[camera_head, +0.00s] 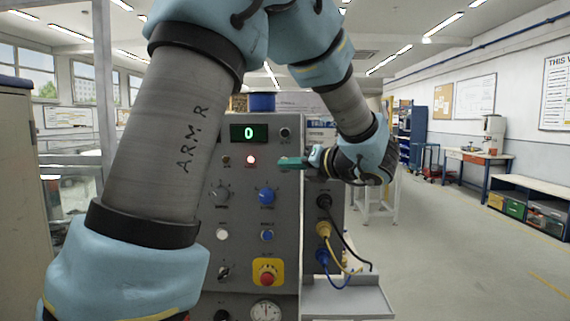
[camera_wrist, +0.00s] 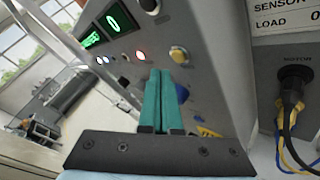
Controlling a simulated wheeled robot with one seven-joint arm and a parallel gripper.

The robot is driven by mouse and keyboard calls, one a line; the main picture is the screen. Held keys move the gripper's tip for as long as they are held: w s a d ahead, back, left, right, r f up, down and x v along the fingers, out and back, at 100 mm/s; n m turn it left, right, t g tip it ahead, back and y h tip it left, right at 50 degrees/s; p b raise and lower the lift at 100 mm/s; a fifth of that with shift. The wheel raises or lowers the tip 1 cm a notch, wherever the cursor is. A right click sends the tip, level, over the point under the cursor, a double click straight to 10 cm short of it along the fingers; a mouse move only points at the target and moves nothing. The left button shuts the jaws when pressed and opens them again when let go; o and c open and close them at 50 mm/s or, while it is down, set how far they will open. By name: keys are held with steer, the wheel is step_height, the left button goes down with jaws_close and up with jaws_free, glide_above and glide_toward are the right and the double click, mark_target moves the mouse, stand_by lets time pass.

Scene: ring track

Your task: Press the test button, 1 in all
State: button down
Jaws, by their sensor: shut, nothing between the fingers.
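I cannot tell whether the tips touch the panel. The labels are too small to read, so I cannot tell which control is the test button.
Floor to the right is clear.

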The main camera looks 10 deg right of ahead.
steer(key=s, duration=0.4)
steer(key=shift+a, duration=0.4)
steer(key=s+a+f+n+g+h, duration=0.3)
steer(key=f+n, duration=0.5)
steer(key=n, duration=0.3)
steer(key=s+a+f+n+g+h, duration=0.3)
steer(key=a+f+n, duration=0.5)
steer(key=n, duration=0.4)
steer(key=s+a+f+n+g+h, duration=0.3)
steer(key=s+a+f+n+g, duration=0.2)
steer(key=f+n, duration=0.3)
steer(key=a+n, duration=0.1)
steer(key=n, duration=0.3)
steer(key=shift+s+g+h, duration=0.3)
steer(key=shift+s+g, duration=0.05)
steer(key=shift+g, duration=0.05)
